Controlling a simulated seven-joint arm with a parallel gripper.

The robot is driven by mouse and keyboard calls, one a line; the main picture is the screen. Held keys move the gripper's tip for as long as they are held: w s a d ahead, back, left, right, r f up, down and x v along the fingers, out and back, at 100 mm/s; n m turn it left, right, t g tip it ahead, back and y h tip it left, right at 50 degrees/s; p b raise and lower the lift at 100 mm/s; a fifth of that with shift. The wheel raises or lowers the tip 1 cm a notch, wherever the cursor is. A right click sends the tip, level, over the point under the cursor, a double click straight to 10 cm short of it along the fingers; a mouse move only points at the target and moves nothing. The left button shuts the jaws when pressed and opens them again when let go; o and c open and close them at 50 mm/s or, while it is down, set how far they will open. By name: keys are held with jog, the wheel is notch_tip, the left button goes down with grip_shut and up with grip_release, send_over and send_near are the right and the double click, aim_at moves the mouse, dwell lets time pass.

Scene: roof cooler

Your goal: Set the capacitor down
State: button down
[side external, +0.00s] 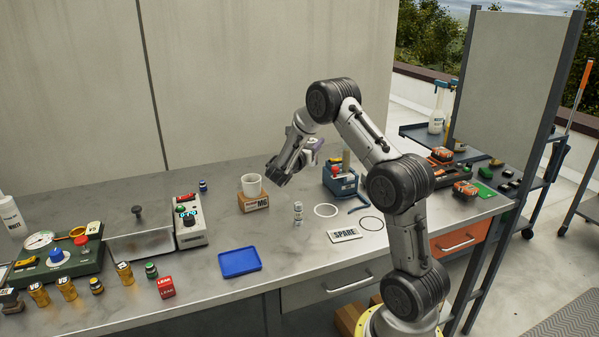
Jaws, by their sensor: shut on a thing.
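My gripper (278,175) is at the end of my arm, above the bench and to the upper right of the white cup. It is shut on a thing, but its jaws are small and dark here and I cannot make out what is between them. A small silver cylinder with a printed label (298,212) stands upright on the bench, below and right of my gripper and apart from it. I cannot tell whether this cylinder is the capacitor. A white plate marked SPARE (344,235) lies to its right.
A white cup (251,185) sits on a wooden block (254,202). A blue tray (240,262) is empty. A grey meter (188,222) and gauge box (55,257) stand left.

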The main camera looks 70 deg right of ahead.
jog(key=shift+w+d+f, duration=1.3)
jog(key=shift+d+f, duration=0.3)
jog(key=shift+f, duration=0.45)
jog(key=shift+w+d+f, duration=1.35)
jog(key=shift+d+f, duration=0.2)
jog(key=shift+f, duration=0.45)
jog(key=shift+w+d+f, duration=1.3)
jog(key=shift+d+f, duration=0.3)
jog(key=shift+f, duration=0.45)
jog(key=shift+f, duration=0.2)
jog(key=shift+c, duration=1.3)
grip_release()
